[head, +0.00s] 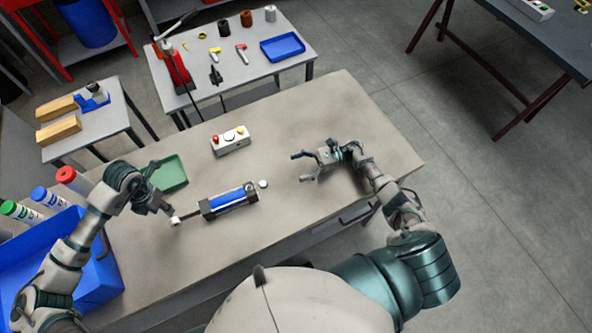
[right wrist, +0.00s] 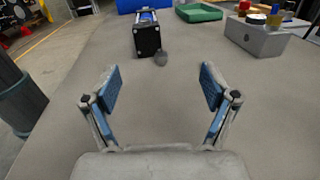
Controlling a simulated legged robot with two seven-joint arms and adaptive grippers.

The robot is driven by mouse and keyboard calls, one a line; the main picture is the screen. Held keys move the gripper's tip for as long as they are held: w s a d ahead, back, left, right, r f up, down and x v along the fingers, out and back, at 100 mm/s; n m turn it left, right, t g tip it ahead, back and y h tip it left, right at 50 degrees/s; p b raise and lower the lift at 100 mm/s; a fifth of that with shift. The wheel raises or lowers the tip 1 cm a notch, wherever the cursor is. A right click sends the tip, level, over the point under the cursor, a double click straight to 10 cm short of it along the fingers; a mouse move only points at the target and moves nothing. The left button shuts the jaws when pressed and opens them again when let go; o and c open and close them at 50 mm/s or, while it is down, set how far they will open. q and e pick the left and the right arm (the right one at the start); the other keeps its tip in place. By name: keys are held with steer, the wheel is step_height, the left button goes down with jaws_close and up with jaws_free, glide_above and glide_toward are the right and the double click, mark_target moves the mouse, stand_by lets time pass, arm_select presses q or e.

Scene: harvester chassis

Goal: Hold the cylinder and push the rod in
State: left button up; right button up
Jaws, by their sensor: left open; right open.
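The cylinder (head: 232,200) lies on the workbench, with a blue barrel and dark end caps. Its thin rod (head: 190,214) sticks out to the left and ends in a pale tip. My left gripper (head: 160,189) is open by the rod's outer end; I cannot tell whether a finger touches the tip. My right gripper (head: 306,168) is open and empty, to the right of the cylinder and apart from it. In the right wrist view, the cylinder's dark end cap (right wrist: 147,42) faces my open fingers (right wrist: 158,92) from farther ahead.
A small pale round piece (head: 263,183) lies by the cylinder's right end. A control box with buttons (head: 231,142) and a green tray (head: 171,174) stand behind. A blue bin (head: 95,278) is at the left. The bench between cylinder and right gripper is otherwise clear.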

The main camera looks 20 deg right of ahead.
mark_target(248, 189)
steer(key=a, duration=0.1)
steer(key=a+n+g, duration=0.1)
steer(key=s+a, duration=0.1)
steer(key=shift+a+f+n+g, duration=0.1)
steer(key=shift+f+n+g, duration=0.2)
steer(key=shift+n, duration=0.1)
steer(key=a, duration=1.6)
steer(key=shift+r, duration=0.1)
jaws_close()
stand_by(0.5)
